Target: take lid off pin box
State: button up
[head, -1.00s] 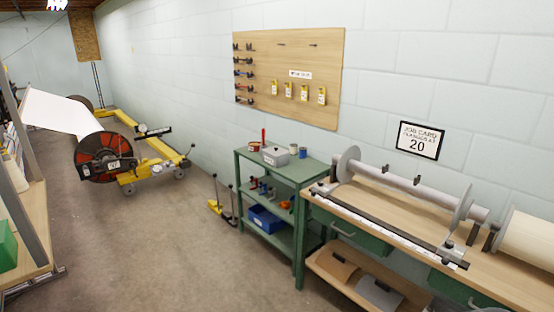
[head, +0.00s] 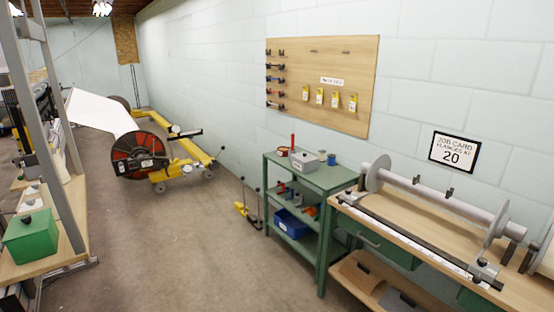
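Two lidded boxes are in view, and I cannot tell by any label which is the pin box. A small grey box (head: 305,161) with a dark knob on top stands on the top shelf of the green cart (head: 335,178); its lid appears to be on. A green box (head: 31,238) with a dark knob on its top sits on the wooden bench at the left, and it looks closed. My gripper is not in view.
A workbench (head: 455,238) with a flanged beam (head: 440,195) stands at the right. A yellow trolley (head: 185,172) with a large reel (head: 140,155) is at the back left. A yellow tool (head: 247,212) stands beside the cart. The middle floor (head: 175,240) is clear.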

aim_at(306, 157)
jog(key=i, duration=0.85)
jog(key=i+z, duration=0.1)
jog(key=i, duration=0.75)
jog(key=i+j, duration=0.15)
jog(key=i, duration=1.6)
jog(key=i+j+z, duration=0.1)
jog(key=i, duration=0.75)
